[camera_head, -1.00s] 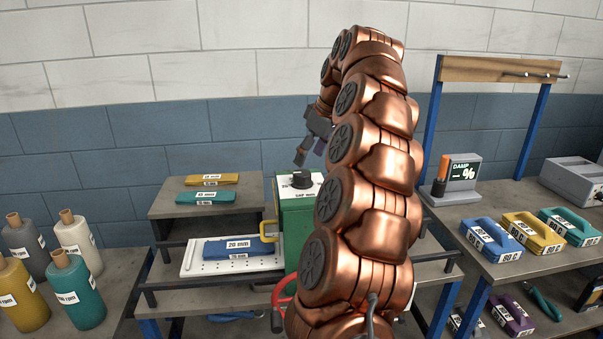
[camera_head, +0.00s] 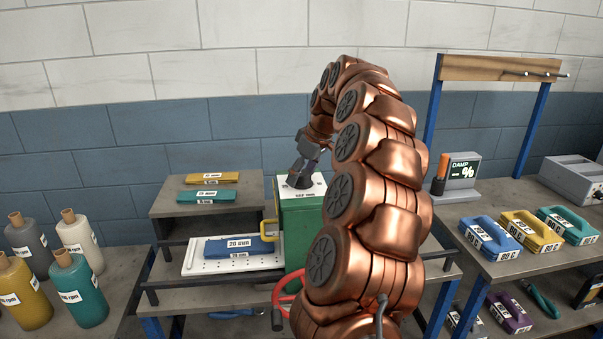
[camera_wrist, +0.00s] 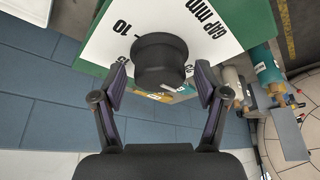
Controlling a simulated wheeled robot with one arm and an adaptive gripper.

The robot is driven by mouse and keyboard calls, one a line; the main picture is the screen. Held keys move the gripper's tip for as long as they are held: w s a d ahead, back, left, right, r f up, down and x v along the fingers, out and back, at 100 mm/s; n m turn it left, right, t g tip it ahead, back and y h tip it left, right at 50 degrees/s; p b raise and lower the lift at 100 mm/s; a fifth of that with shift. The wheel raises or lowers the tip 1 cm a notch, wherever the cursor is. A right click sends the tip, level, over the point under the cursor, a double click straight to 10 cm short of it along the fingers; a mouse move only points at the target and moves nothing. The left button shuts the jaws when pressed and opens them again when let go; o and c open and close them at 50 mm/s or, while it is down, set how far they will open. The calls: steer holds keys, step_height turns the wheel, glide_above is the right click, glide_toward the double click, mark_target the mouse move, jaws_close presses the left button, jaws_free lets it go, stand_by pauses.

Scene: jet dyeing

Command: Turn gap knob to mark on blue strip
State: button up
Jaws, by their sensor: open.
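The black gap knob (camera_wrist: 160,62) stands on a white dial plate (camera_wrist: 113,50) printed "10" and "GAP mm", on top of a green box (camera_head: 304,225). In the wrist view my gripper (camera_wrist: 160,84) is open, with one finger on each side of the knob and visible space between fingers and knob. In the head view my gripper (camera_head: 300,177) points down over the dial plate and hides most of the knob. The blue strip (camera_head: 238,247), labelled "20 mm", lies on a white perforated plate (camera_head: 205,268) left of the green box.
Yellow (camera_head: 212,179) and teal (camera_head: 207,197) strips lie on a raised shelf behind. A red handwheel (camera_head: 284,297) is below the green box. Bottles (camera_head: 82,290) stand at left; coloured blocks (camera_head: 492,238) and a damp meter (camera_head: 462,172) at right.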

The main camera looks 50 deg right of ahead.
steer(key=shift+c, duration=0.4)
steer(key=c, duration=1.1)
steer(key=shift+f+m+b, duration=0.1)
steer(key=shift+m+b, duration=0.2)
steer(key=shift+b, duration=0.1)
steer(key=shift+f+m+h+b, duration=0.15)
steer(key=shift+m+h+b, duration=0.25)
steer(key=shift+m+b, duration=0.55)
steer(key=m+h+b, duration=0.1)
steer(key=m+b, duration=0.1)
steer(key=b, duration=0.1)
steer(key=m+h+b, duration=0.1)
steer(key=m+b, duration=0.1)
steer(key=m, duration=0.1)
steer(key=shift+m+g+b, duration=0.35)
steer(key=shift+g+b, duration=0.05)
steer(key=shift+r+m+g+h+b, duration=0.15)
steer(key=shift+m+g+h+b, duration=0.15)
steer(key=shift+m+b, duration=0.45)
steer(key=shift+r+m+g+h+b, duration=0.1)
steer(key=shift+m+g+h+b, duration=0.2)
steer(key=shift+m, duration=0.75)
